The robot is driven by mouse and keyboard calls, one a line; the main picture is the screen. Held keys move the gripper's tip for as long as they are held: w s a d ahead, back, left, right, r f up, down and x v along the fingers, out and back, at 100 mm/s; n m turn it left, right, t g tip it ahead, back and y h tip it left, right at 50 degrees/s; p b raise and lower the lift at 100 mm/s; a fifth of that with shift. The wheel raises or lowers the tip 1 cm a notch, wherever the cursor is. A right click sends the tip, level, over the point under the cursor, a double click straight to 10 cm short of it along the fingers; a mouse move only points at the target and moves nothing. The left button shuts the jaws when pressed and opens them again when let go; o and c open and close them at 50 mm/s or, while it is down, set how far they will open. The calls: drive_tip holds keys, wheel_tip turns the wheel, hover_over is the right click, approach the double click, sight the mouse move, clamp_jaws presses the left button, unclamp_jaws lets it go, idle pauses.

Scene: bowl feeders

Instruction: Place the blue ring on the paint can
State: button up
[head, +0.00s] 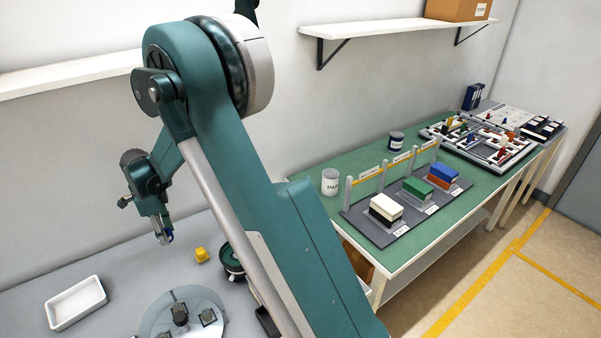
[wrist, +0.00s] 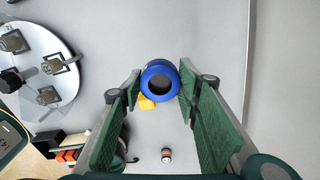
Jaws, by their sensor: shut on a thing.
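A blue ring (wrist: 160,69) sits between the fingertips of my gripper (wrist: 160,82), which is shut on it; its dark opening faces the wrist camera. In the head view my gripper (head: 165,236) hangs above the grey bench at the left, and only a small blue bit of the ring (head: 170,238) shows there. A white can with dark lettering that seems to begin "PA" (head: 330,184) stands upright on the green table, well to the right of my gripper. Nothing is seen on its top.
A yellow piece (head: 202,255) lies on the bench below my gripper, beside a dark round bowl (head: 232,260). A white tray (head: 75,303) and a round plate with fixtures (head: 155,325) are nearby. A dark blue can (head: 396,141) and a posted rack (head: 375,235) occupy the green table (head: 300,178).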

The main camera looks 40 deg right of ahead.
drive_tip(key=w+d+r+m+p, duration=0.1)
drive_tip(key=w+d, duration=0.2)
drive_tip(key=d, duration=0.6)
drive_tip(key=w+d+r+m+p, duration=0.1)
drive_tip(key=w+d+r+m, duration=0.15)
drive_tip(key=d, duration=0.65)
wheel_tip(320, 180, up, 6)
drive_tip(key=m+p, duration=0.5)
drive_tip(key=m, duration=0.2)
hover_over(331, 173)
drive_tip(key=shift+f, duration=0.1)
drive_tip(key=shift+f, duration=3.15)
drive_tip(key=shift+f, duration=1.85)
drive_tip(key=shift+f, duration=0.15)
